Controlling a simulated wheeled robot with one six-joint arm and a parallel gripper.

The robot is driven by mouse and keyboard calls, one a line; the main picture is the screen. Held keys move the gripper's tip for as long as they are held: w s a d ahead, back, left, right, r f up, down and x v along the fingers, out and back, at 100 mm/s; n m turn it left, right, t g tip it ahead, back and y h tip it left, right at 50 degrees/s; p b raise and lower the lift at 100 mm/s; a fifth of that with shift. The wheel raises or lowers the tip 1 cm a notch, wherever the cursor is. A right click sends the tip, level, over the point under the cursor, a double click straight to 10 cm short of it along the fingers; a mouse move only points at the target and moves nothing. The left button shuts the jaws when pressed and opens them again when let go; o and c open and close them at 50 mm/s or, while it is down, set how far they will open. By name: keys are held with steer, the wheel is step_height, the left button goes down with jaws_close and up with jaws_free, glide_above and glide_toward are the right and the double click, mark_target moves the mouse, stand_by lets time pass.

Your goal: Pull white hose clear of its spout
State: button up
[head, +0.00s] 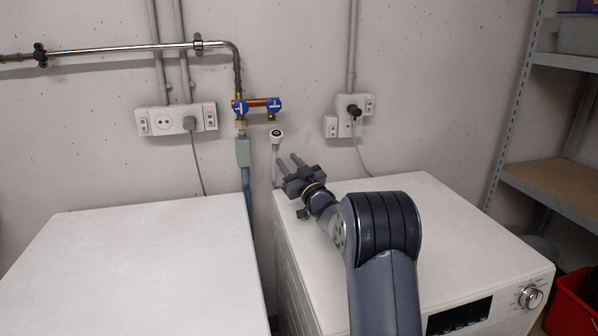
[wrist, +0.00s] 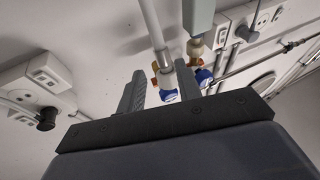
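The white hose (head: 275,160) rises from behind the right machine and ends in a pale nut (head: 277,134) with a dark opening. In the head view the nut sits just below and right of the spout (head: 271,117) under the blue tap marked 2 (head: 274,105), with a small gap showing. My gripper (head: 287,160) is open over the right machine's back left corner, close to the hose, fingers pointing toward the wall. In the wrist view the white hose (wrist: 151,25) shows beyond and between the spread fingers (wrist: 160,75); nothing is held.
A grey-blue hose with a grey box (head: 243,152) hangs from the blue tap marked 1 (head: 240,107), left of the white hose. The left machine (head: 140,265) and right machine (head: 450,225) have bare tops. A socket with a black plug (head: 354,111) is on the wall.

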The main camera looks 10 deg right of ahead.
steer(key=shift+s+d, duration=0.3)
steer(key=shift+s, duration=0.5)
steer(key=shift+s+d, duration=0.25)
steer(key=shift+s, duration=0.55)
steer(key=shift+s+d, duration=0.3)
steer(key=shift+s, duration=0.5)
steer(key=shift+c, duration=0.2)
